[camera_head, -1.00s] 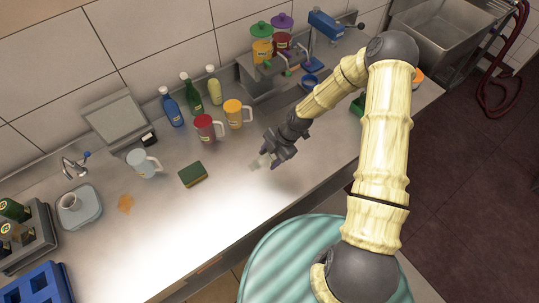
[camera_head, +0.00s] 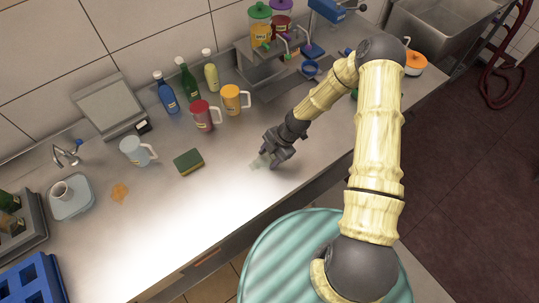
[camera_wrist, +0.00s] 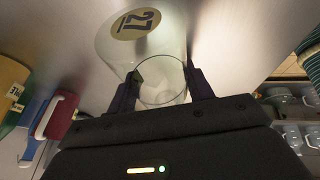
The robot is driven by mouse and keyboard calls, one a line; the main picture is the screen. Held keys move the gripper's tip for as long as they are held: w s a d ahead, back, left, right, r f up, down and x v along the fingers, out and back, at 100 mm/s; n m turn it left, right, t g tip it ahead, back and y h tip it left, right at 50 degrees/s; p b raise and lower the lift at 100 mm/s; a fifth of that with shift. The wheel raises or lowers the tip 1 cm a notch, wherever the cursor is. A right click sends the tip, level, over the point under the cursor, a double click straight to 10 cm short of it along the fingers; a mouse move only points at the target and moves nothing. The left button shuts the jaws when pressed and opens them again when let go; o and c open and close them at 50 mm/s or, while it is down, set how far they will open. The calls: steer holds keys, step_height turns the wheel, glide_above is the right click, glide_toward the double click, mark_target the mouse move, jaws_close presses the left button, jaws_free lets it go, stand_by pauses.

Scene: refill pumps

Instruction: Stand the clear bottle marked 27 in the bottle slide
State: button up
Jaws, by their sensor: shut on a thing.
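The clear bottle marked 27 (camera_wrist: 150,50) is between my gripper's fingers (camera_wrist: 163,84) in the wrist view. Its round yellow label shows the number, and a round rim faces the camera. In the head view my gripper (camera_head: 273,154) is shut on the bottle (camera_head: 259,163), low over the bare counter, right of the sponge. I cannot tell whether the bottle touches the counter. A grey rack (camera_head: 38,236) with dark bottles lying in it is cut off at the left edge; it may be the bottle slide.
The green sponge (camera_head: 188,161), a clear jug (camera_head: 137,151), a red mug (camera_head: 205,116) and a yellow mug (camera_head: 234,99) stand on the counter (camera_head: 170,225). Several bottles line the wall. A blue crate (camera_head: 35,280) is at the lower left. The front counter is clear.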

steer(key=shift+s+d+f, duration=0.1)
steer(key=shift+s+f, duration=0.15)
steer(key=shift+f, duration=0.15)
steer(key=o, duration=1.1)
steer(key=shift+f, duration=0.1)
steer(key=shift+o, duration=0.2)
steer(key=shift+s, duration=0.15)
steer(key=p+v, duration=0.1)
steer(key=v, duration=0.1)
steer(key=p+v, duration=0.2)
steer(key=v, duration=0.1)
steer(key=p+v, duration=0.1)
steer(key=v, duration=0.2)
steer(key=shift+w+a, duration=0.4)
steer(key=shift+d+r+p, duration=0.15)
steer(key=shift+r+p, duration=0.2)
steer(key=shift+r, duration=0.2)
steer(key=shift+w, duration=0.1)
